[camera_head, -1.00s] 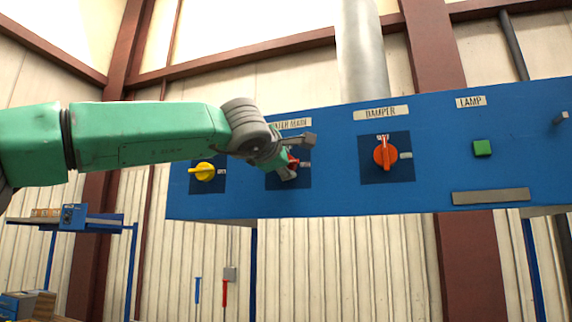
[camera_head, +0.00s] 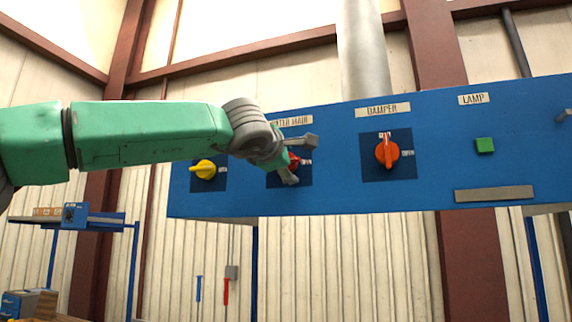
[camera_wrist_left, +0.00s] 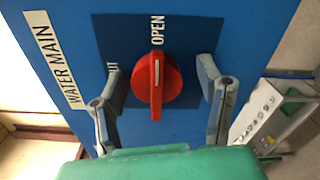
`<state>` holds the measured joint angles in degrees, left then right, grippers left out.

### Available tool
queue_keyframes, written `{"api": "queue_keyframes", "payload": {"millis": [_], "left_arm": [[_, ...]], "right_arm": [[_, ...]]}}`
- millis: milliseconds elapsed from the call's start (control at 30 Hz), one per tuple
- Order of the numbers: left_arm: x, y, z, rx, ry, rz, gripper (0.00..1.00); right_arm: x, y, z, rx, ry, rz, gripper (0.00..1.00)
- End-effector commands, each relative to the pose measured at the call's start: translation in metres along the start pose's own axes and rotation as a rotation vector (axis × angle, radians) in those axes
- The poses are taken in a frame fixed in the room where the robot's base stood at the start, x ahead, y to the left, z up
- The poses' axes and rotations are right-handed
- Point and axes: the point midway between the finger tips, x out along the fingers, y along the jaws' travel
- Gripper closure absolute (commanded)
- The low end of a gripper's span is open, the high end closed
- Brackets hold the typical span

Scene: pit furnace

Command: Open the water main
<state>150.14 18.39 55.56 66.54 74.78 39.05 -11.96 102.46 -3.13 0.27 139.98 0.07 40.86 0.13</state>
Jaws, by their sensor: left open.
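The red water main knob (camera_wrist_left: 155,82) sits on a dark square plate on the blue panel, in the middle of the left wrist view. Its white pointer line is aligned toward the word OPEN. My left gripper (camera_wrist_left: 163,97) is open, with one finger on each side of the knob and a gap to each. In the head view the knob (camera_head: 293,160) is partly hidden by my left gripper (camera_head: 300,160). The label WATER MAIN (camera_head: 292,121) is partly covered too.
On the same blue panel (camera_head: 340,192) are a yellow knob (camera_head: 204,169) to the left, an orange damper knob (camera_head: 387,153) to the right, and a green lamp button (camera_head: 485,145). A grey strip (camera_head: 494,194) lies below the button. A blue shelf (camera_head: 100,222) stands at left.

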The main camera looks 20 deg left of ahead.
Motion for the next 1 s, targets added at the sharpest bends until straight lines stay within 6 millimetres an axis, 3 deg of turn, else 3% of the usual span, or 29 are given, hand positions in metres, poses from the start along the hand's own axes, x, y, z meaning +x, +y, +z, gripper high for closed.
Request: {"api": "queue_keyframes", "payload": {"millis": [167,600,800,1000], "left_arm": [[-0.016,0.002,0.0,0.001,-0.002,0.003,0.39],[-0.098,-0.002,-0.001,0.0,0.001,-0.002,0.39],[-0.112,-0.004,-0.002,0.001,0.001,-0.005,0.39],[-0.114,-0.003,-0.002,0.0,0.002,-0.005,0.39]], "right_arm": [[-0.001,0.0,0.003,0.0,-0.002,0.0,0.6],[-0.001,0.0,0.002,0.0,-0.002,0.0,0.6],[0.0,0.0,0.001,0.0,-0.003,0.0,0.6],[0.0,0.0,0.002,0.0,-0.003,0.0,0.6]]}}
